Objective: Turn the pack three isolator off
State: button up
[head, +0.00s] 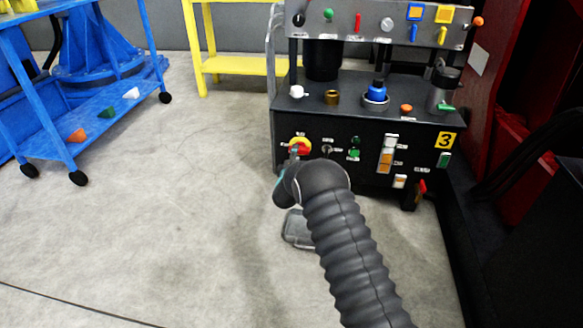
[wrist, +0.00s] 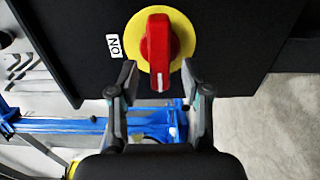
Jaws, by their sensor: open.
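The isolator is a red rotary handle (wrist: 158,50) on a yellow round plate (wrist: 183,38), on the black front panel. In the wrist view the handle stands upright in the picture, with a white mark at its lower end. An "ON" label (wrist: 113,46) is left of the plate. My gripper (wrist: 158,78) is open, its fingertips on either side of the handle's lower end with gaps showing; I see no contact. In the head view the isolator (head: 299,145) is at the panel's left, partly hidden by my gripper (head: 294,155).
A yellow "3" sign (head: 446,141) marks the black power unit (head: 290,122). Green buttons (head: 354,154) and an orange-white strip (head: 386,155) are right of the isolator. A grey pedal-like object (head: 297,232) lies on the floor. A blue cart (head: 115,92) stands left; open floor lies between.

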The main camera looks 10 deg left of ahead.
jog(key=s, duration=1)
jog(key=shift+a, duration=0.15)
